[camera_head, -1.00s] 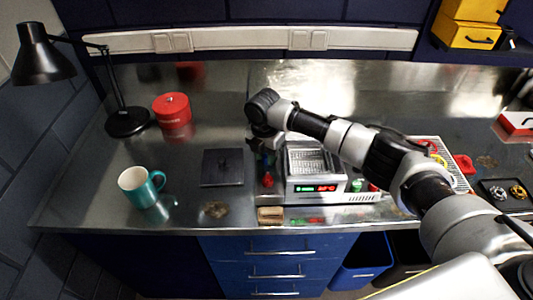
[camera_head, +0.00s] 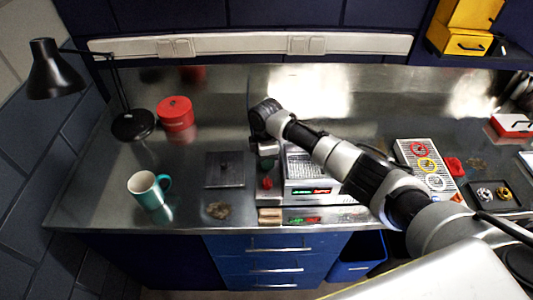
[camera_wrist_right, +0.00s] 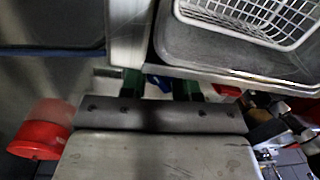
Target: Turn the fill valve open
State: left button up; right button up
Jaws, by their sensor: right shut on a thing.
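The ultrasonic cleaner (camera_head: 303,170) is a steel tank with a wire basket and lit red and green displays on its front. My right gripper (camera_head: 265,163) points down at the tank's left side, mostly hidden under its own wrist. In the right wrist view its green fingertips (camera_wrist_right: 160,86) close around a small blue part (camera_wrist_right: 158,82), which looks like the fill valve's handle, next to the tank wall. How far the handle is turned is hidden. A red knob (camera_head: 267,182) sits just in front of the gripper. My left gripper is not in view.
A dark square plate (camera_head: 225,169) and a teal mug (camera_head: 148,190) stand to the left. A red tin (camera_head: 175,113) and a black lamp (camera_head: 132,125) are farther back. My arm crosses over the tank.

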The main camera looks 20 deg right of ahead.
jog(key=shift+r+m+p, duration=0.15)
jog(key=shift+m+p, duration=0.9)
jog(key=shift+m, duration=1.05)
jog(key=shift+w, duration=0.1)
jog(key=o, duration=0.6)
jog(key=shift+o, duration=0.2)
notch_tip(320, 180, up, 11)
jog(key=b, duration=0.2)
jog(key=shift+w, duration=0.2)
jog(key=shift+s+d+f, duration=0.1)
jog(key=shift+f, duration=0.15)
